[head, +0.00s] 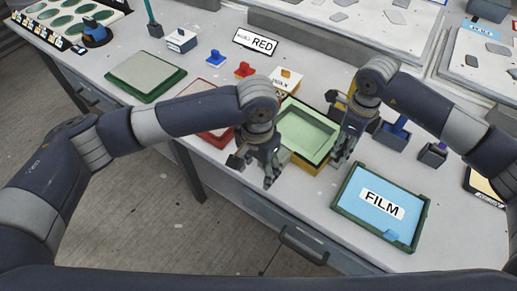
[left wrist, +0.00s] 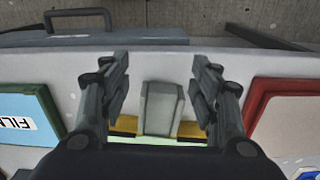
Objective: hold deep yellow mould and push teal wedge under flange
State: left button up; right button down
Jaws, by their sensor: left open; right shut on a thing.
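The deep yellow mould (head: 308,168) stands near the table's front edge, with a pale green hollow top. It also shows as a yellow strip in the left wrist view (left wrist: 188,130). My left gripper (head: 262,178) is open at the mould's near left corner. My right gripper (head: 340,155) is shut at the mould's right side, where its fingers hide what they grip. In the left wrist view, a grey tapered block (left wrist: 162,107) lies between the open fingers (left wrist: 160,85), in front of the yellow strip. I cannot tell whether it is the teal wedge; no clearly teal wedge shows.
A green-framed FILM tray (head: 350,193) is right of the mould, and a red-framed tray (head: 215,141) is left. A green-framed grey panel (head: 146,72) lies further left. Dark blocks with blue parts (head: 391,136) stand behind the right gripper. Bare table shows along the front edge.

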pick_arm(q)
notch_tip(320, 180, down, 4)
jog(key=shift+r, duration=0.1)
pick_arm(e)
jog(key=shift+d+f, duration=0.1)
pick_arm(q)
jog(key=shift+w+r, duration=0.1)
jog(key=shift+r, duration=0.15)
notch_tip(320, 180, up, 11)
jog(key=shift+m, duration=0.4)
jog(key=shift+d+f, duration=0.1)
dwell(0.4)
pick_arm(e)
jog(key=c, duration=1.1)
grip_release()
jog(key=shift+o, duration=0.2)
